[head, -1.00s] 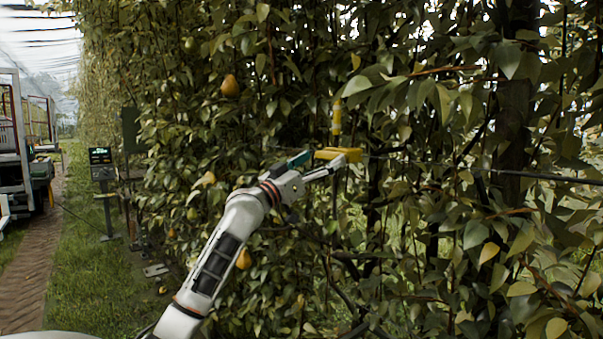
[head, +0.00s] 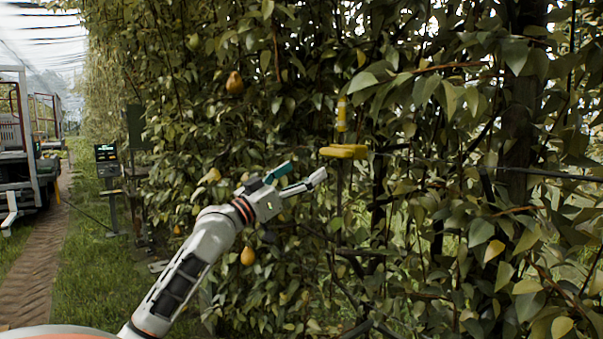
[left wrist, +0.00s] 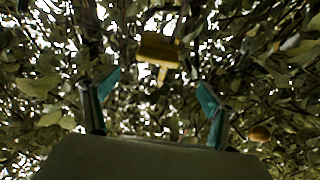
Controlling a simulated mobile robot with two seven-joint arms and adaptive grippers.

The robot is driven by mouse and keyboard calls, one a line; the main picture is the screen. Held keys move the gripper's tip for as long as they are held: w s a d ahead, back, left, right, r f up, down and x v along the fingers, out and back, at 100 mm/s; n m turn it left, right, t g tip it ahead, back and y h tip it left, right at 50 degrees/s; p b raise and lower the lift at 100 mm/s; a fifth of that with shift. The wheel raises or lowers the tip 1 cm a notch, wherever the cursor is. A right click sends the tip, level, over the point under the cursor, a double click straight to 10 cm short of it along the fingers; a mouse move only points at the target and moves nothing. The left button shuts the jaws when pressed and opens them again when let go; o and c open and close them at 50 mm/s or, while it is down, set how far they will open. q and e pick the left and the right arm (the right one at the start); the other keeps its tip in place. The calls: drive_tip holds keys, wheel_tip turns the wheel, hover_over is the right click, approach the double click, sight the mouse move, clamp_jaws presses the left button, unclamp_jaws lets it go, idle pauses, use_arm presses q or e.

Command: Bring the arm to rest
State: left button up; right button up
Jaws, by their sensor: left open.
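My left gripper (head: 306,175) is open and empty in front of the foliage in the head view. Its two teal-padded fingers stand apart in the left wrist view (left wrist: 155,98). A yellow device (head: 343,151) hangs at the wire just beyond and above the fingertips, with a gap between them. It also shows in the left wrist view (left wrist: 158,48), ahead of the fingers and above the middle. A yellow upright piece (head: 341,113) is above it. My right gripper is not in view.
A dense leafy hedge fills the middle and right. Pears hang at upper left (head: 234,83) and below my wrist (head: 247,256). A post with a display (head: 106,154) stands at left, beside a brick path (head: 38,255). A cart (head: 20,150) is at far left.

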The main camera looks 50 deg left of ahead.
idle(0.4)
use_arm(q)
drive_tip(key=d+f+m+g+y, duration=0.15)
drive_tip(key=d+f+g, duration=0.35)
drive_tip(key=f, duration=1.2)
drive_tip(key=d+f+m+g+h, duration=0.1)
drive_tip(key=d+f+m+g, duration=0.4)
drive_tip(key=f, duration=1.2)
drive_tip(key=s+d+f+n+g+y, duration=0.1)
drive_tip(key=s+d+f, duration=0.3)
drive_tip(key=s+f, duration=0.15)
drive_tip(key=s+d+f+y, duration=0.1)
drive_tip(key=s+d+f, duration=0.3)
drive_tip(key=f, duration=0.3)
drive_tip(key=s+d+f+g+y, duration=0.2)
drive_tip(key=s+f, duration=0.1)
drive_tip(key=s, duration=0.4)
drive_tip(key=s+d+f+g+y, duration=0.15)
drive_tip(key=s+f, duration=0.25)
drive_tip(key=s, duration=0.4)
drive_tip(key=w+d+f+n+t+h, duration=0.1)
drive_tip(key=d+f+n+t+h, duration=0.1)
drive_tip(key=d+f+h, duration=0.5)
drive_tip(key=d+f, duration=0.6)
drive_tip(key=d, duration=0.3)
drive_tip(key=shift+w+f+t, duration=0.25)
drive_tip(key=shift+w+t, duration=0.05)
drive_tip(key=shift+t, duration=0.05)
